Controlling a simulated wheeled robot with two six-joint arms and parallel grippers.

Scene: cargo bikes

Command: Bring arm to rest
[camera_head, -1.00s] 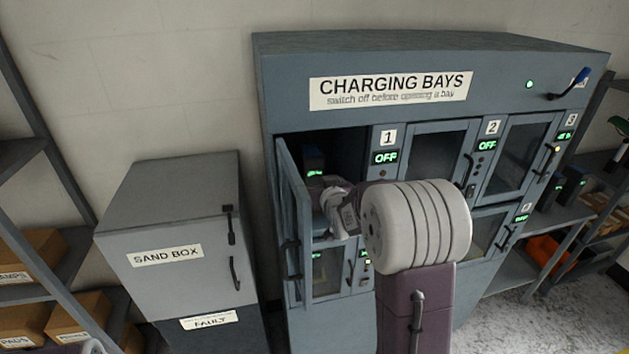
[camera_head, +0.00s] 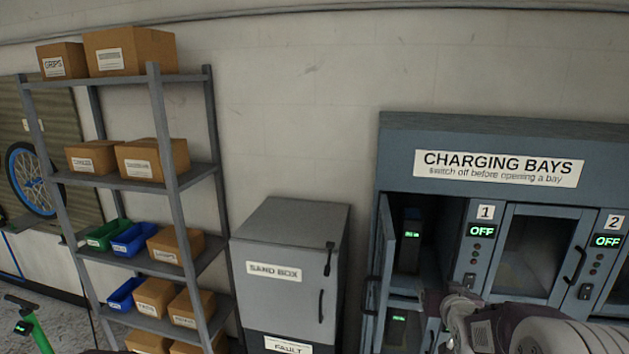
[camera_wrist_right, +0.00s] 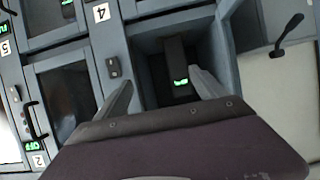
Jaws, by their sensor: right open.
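My right gripper (camera_head: 440,305) shows at the bottom of the head view, in front of the charging cabinet (camera_head: 400,155), partly cut off by the lower edge. In the right wrist view its two fingers (camera_wrist_right: 160,90) are apart with nothing between them. Beyond them is an open bay with a dark battery (camera_wrist_right: 177,65) bearing a green display. In the head view a battery (camera_head: 411,240) stands upright inside open bay 1, whose door (camera_head: 381,265) is swung out to the left. My left gripper is not in view.
The bay 1 panel (camera_head: 478,240) and bay 2 panel (camera_head: 606,250) read OFF. A grey sand box (camera_head: 285,245) stands left of the cabinet. A shelf rack (camera_head: 165,170) with cartons and bins stands farther left. The open door juts out near my right arm.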

